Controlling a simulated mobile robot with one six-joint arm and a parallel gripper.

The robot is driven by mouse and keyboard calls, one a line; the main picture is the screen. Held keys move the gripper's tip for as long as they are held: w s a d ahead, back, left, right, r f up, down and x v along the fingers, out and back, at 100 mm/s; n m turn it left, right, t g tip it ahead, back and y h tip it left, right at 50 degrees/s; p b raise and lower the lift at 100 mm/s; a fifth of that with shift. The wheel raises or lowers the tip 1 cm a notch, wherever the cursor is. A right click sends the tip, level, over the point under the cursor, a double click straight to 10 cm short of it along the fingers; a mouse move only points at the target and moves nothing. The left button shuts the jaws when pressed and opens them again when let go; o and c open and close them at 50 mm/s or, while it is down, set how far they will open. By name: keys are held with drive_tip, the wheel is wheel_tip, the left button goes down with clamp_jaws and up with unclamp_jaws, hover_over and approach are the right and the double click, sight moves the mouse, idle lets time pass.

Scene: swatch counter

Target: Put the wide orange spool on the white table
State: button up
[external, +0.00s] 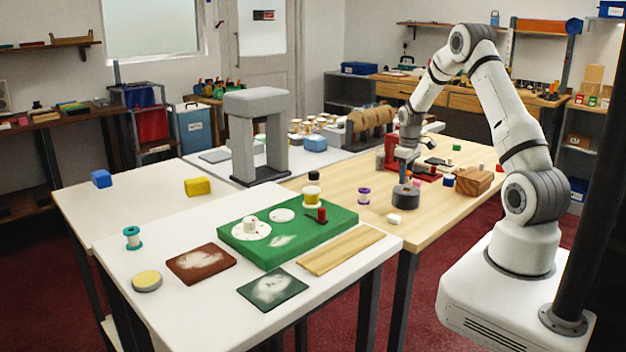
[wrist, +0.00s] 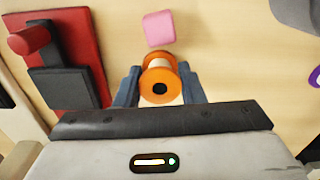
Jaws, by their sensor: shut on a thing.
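My gripper (external: 406,176) is over the pale wooden table, shut on the orange spool (wrist: 160,82). In the wrist view the spool sits between the two fingers, its round flange and dark centre hole facing the camera. In the external view only a small orange patch of it (external: 407,185) shows, just above a dark round container that hides the rest. I cannot tell whether the spool touches the wood. The white table (external: 190,222) stands at the left front; a white surface (external: 245,178) also extends behind it.
The dark container (external: 405,198), a purple spool (external: 364,196), a red device (wrist: 75,60) and a pink block (wrist: 158,28) are near my gripper. A green board (external: 288,228), dark plates and a teal spool (external: 132,238) occupy the white table. A grey arch (external: 257,135) stands behind.

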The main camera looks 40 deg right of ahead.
drive_tip(key=shift+c, duration=1.2)
drive_tip(key=shift+r, duration=0.1)
wheel_tip(320, 180, up, 10)
drive_tip(key=shift+f+b, duration=0.1)
drive_tip(key=shift+b, duration=0.25)
drive_tip(key=shift+m, duration=0.5)
drive_tip(key=a+f, duration=0.1)
drive_tip(key=a, duration=0.8)
drive_tip(key=a+f, duration=0.1)
drive_tip(key=a, duration=0.8)
drive_tip(key=a+f, duration=0.1)
drive_tip(key=a, duration=0.8)
drive_tip(key=shift+s+f, duration=0.25)
drive_tip(key=shift+f, duration=0.15)
